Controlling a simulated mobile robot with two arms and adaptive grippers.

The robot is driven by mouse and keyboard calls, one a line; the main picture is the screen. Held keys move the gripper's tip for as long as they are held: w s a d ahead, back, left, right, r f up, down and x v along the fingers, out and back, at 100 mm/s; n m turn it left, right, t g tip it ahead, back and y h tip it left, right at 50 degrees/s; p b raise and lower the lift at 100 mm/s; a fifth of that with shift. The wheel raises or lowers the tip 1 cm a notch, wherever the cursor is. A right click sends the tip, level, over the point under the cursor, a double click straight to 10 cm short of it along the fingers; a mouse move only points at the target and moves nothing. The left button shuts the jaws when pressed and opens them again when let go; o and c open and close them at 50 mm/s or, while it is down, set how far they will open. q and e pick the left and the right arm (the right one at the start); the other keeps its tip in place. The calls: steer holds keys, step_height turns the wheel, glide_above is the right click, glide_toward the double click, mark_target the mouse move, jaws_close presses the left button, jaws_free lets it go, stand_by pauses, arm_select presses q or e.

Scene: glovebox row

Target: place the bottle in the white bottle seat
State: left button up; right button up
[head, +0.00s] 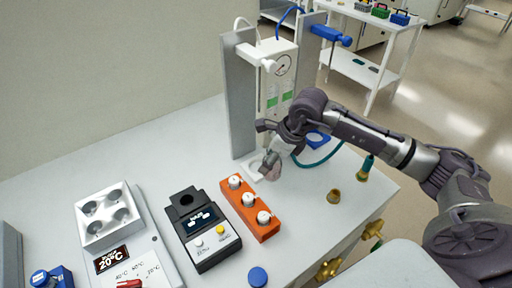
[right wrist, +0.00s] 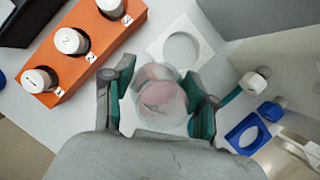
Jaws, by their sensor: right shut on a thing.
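My right gripper (head: 270,157) is shut on the bottle (head: 271,172), a clear rounded vessel with pinkish contents. In the right wrist view the bottle (right wrist: 160,104) sits between the two finger pads of the gripper (right wrist: 158,92). The white bottle seat (right wrist: 203,50), a square plate with a round opening, lies just beyond the bottle in that view. In the head view the seat (head: 252,165) is partly hidden behind the bottle and gripper. The bottle appears beside the seat, not inside its opening; its height above the bench is hard to tell. My left gripper is out of view.
An orange rack (head: 262,235) with three numbered white-capped vials stands close by. A blue ring seat (right wrist: 230,133) lies on the other side. A grey-framed apparatus (head: 238,100) rises behind.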

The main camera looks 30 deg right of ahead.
steer(key=w+f+p, duration=0.1)
steer(key=w, duration=0.1)
steer(key=w+p, duration=0.1)
steer(key=w, duration=0.1)
steer(key=w+a+f+p, duration=0.1)
steer(key=w, duration=0.1)
steer(key=shift+w+f, duration=0.1)
steer(key=shift+f, duration=0.2)
steer(key=shift+d+f, duration=0.1)
steer(key=shift+f, duration=0.3)
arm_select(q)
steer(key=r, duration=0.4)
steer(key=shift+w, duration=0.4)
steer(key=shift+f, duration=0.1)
arm_select(e)
steer(key=shift+f, duration=0.1)
steer(key=shift+f, duration=0.15)
steer(key=o, duration=1.3)
